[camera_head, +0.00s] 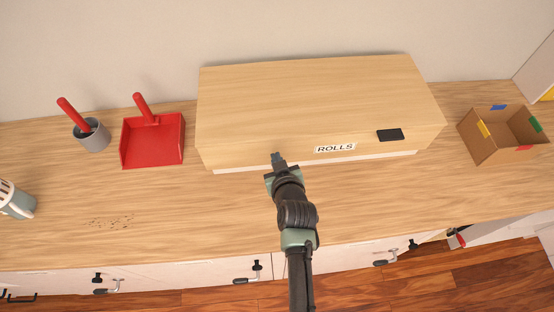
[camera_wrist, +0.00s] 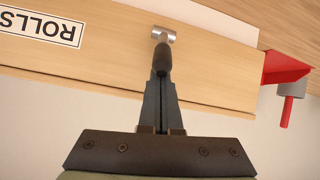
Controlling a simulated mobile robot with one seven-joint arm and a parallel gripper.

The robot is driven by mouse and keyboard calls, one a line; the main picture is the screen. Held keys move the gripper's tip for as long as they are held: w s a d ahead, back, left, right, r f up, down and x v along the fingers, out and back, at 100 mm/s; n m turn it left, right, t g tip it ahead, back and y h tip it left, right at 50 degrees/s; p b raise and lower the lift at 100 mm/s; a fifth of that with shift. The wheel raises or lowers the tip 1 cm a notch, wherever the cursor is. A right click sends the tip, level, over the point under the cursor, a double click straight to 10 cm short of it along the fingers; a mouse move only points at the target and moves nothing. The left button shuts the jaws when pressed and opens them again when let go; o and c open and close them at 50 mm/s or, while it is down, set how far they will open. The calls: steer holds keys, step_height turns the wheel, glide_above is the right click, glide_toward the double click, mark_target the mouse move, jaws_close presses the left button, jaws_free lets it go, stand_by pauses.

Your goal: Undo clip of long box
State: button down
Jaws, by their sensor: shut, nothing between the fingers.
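The long box (camera_head: 300,100) is pale wood and stands on the counter against the wall. Its front carries a ROLLS label (camera_head: 335,148), which shows upside down in the wrist view (camera_wrist: 40,25). A silver metal clip (camera_wrist: 164,34) sits on the box's front, beside the label; in the head view my gripper largely hides it. My gripper (camera_head: 278,162) is at the box's front edge, left of the label. In the wrist view its fingers (camera_wrist: 161,72) are together and empty, with the dark tip just at the clip. I cannot tell whether they touch.
A black pad (camera_head: 390,135) is on the box's right front. A red dustpan (camera_head: 153,141) and a grey cup (camera_head: 93,137) with a red handle stand left. An open cardboard box (camera_head: 485,142) stands right. Dark crumbs (camera_head: 110,221) lie front left. The counter before the box is largely clear.

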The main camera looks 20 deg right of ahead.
steer(key=shift+s+a+f+b, duration=0.15)
steer(key=shift+f+b, duration=0.45)
steer(key=shift+b, duration=0.1)
steer(key=b, duration=0.2)
steer(key=s+t+b, duration=0.1)
steer(key=shift+a+f+t+b, duration=0.1)
steer(key=shift+f+t+b, duration=0.05)
steer(key=shift+t+b, duration=0.2)
steer(key=b, duration=0.3)
steer(key=shift+s+f+t+h+b, duration=0.1)
steer(key=shift+f+t+h+b, duration=0.2)
steer(key=shift+t+b, duration=0.1)
steer(key=b, duration=0.3)
steer(key=shift+s+a+t, duration=0.15)
steer(key=shift+s+t, duration=0.2)
steer(key=shift+s, duration=0.05)
steer(key=shift+s, duration=0.15)
